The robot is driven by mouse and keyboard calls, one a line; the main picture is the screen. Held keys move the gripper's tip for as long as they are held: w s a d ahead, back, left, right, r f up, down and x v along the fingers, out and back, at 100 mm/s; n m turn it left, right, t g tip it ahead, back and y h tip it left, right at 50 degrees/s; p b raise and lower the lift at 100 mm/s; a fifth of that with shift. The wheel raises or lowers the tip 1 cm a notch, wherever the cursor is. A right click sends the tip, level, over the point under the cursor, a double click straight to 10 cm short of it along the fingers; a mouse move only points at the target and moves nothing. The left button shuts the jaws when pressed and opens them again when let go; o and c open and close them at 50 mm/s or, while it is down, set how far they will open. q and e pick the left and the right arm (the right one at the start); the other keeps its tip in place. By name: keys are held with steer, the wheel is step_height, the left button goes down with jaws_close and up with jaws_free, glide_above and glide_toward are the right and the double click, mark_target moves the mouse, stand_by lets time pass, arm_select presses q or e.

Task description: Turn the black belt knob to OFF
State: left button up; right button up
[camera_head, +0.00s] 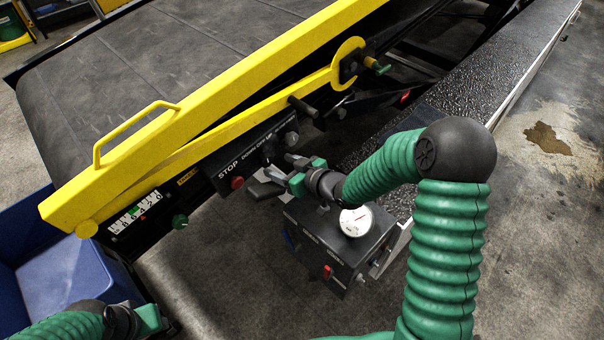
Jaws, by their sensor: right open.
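The dark control panel (222,176) with white lettering, including STOP, is on the side of the belt loader. A red button (237,183) is under the STOP label. A black knob (268,148) appears on the panel just beyond my right gripper. It is dark, small and partly hidden, so its setting cannot be read. My right gripper (274,174) is open in front of the panel, its fingers close to the knob; contact cannot be made out.
A yellow rail (220,90) with a handle runs above the panel. A grey box with a white gauge (356,221) and a red switch (327,271) stands below my right gripper. A blue bin (70,275) is at left.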

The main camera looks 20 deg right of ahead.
steer(key=v, duration=1.2)
steer(key=shift+s+f, duration=0.1)
